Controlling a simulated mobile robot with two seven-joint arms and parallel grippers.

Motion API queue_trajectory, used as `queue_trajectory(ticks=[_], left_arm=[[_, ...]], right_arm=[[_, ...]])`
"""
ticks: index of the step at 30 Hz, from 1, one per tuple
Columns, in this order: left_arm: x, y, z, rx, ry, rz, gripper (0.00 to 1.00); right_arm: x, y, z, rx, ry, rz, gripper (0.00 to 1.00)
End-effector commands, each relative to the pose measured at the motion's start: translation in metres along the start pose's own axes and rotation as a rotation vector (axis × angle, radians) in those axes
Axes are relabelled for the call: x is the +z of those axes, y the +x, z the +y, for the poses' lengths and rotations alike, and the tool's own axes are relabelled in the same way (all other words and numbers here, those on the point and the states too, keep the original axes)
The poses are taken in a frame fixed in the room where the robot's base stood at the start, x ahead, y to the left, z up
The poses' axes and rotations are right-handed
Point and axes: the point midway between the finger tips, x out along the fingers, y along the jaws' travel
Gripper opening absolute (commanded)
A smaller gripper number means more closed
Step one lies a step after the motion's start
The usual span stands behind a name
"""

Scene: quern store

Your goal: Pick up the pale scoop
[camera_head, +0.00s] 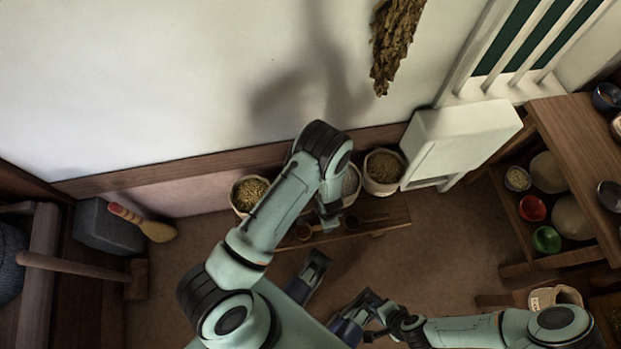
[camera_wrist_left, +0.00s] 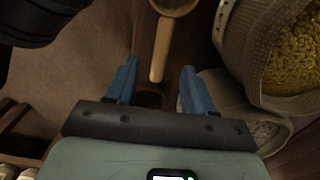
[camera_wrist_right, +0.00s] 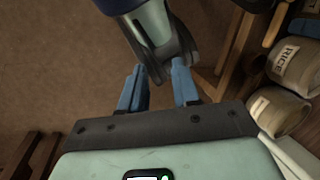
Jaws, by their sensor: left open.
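The pale scoop (camera_head: 303,231) lies on a low wooden bench (camera_head: 400,213). In the left wrist view its light wooden handle (camera_wrist_left: 160,45) points back toward my left gripper (camera_wrist_left: 158,66). Its bowl is cut off by the top edge there. My left gripper is open above the bench, with the handle's end just ahead of the gap between its fingers and nothing held. In the head view my left gripper (camera_head: 328,212) partly hides the bench. My right gripper (camera_wrist_right: 157,66) is open and empty, low and away from the bench.
A second, dark scoop (camera_head: 350,222) lies on the bench right of the pale one. Grain sacks (camera_head: 250,192) (camera_head: 384,168) stand behind it against the wall. A white cabinet (camera_head: 455,140) and shelves with bowls (camera_head: 546,239) stand right.

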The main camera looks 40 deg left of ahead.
Motion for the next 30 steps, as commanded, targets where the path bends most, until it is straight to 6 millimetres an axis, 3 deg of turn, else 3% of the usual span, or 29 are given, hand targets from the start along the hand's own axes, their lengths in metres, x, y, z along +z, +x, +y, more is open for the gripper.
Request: queue_trajectory(ticks=[1, 8, 18, 26, 27, 30], left_arm=[[0.001, 0.011, 0.001, 0.003, -0.001, -0.002, 0.53], [0.0, 0.027, 0.0, 0.001, -0.001, -0.001, 0.53], [-0.002, 0.072, -0.001, 0.001, -0.001, -0.001, 0.53], [-0.002, 0.075, -0.001, 0.0, 0.0, 0.0, 0.53], [-0.002, 0.075, -0.001, 0.0, 0.0, 0.0, 0.5], [-0.002, 0.075, -0.001, 0.0, 0.0, 0.0, 0.17]], right_arm=[[-0.005, 0.005, 0.002, 0.001, 0.002, 0.013, 0.31], [-0.016, 0.009, 0.004, 0.002, 0.004, 0.043, 0.31], [-0.043, 0.025, 0.011, 0.006, 0.01, 0.114, 0.31], [-0.045, 0.025, 0.011, 0.006, 0.01, 0.122, 0.31], [-0.045, 0.024, 0.011, 0.006, 0.01, 0.122, 0.31], [-0.045, 0.024, 0.011, 0.006, 0.01, 0.122, 0.31]])
